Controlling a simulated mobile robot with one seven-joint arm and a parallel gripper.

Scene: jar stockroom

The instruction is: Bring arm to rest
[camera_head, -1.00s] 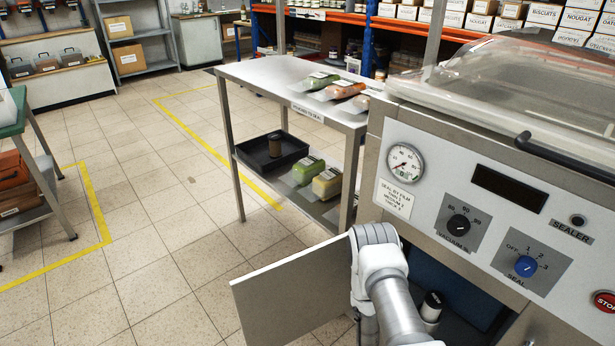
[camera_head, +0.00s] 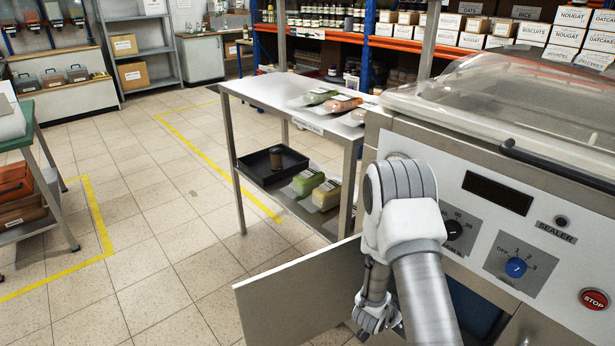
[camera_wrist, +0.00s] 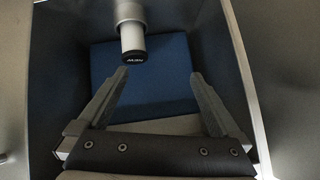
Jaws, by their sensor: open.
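My gripper (camera_wrist: 158,82) is open and empty in the wrist view, its two dark fingers spread apart. It faces the inside of the cabinet under the sealer (camera_head: 490,240). A pale cylinder with a black, lettered end (camera_wrist: 133,45) shows beyond the fingers, apart from them. Behind it is a blue panel (camera_wrist: 160,78). In the head view my arm reaches down in front of the sealer, beside the open cabinet door (camera_head: 290,292).
A steel table (camera_head: 262,92) stands left of the sealer, with several packs on top and a black tray (camera_head: 250,165) below. A green-topped trolley (camera_head: 25,135) is at the far left. Tiled floor between them is clear. The open door juts out low.

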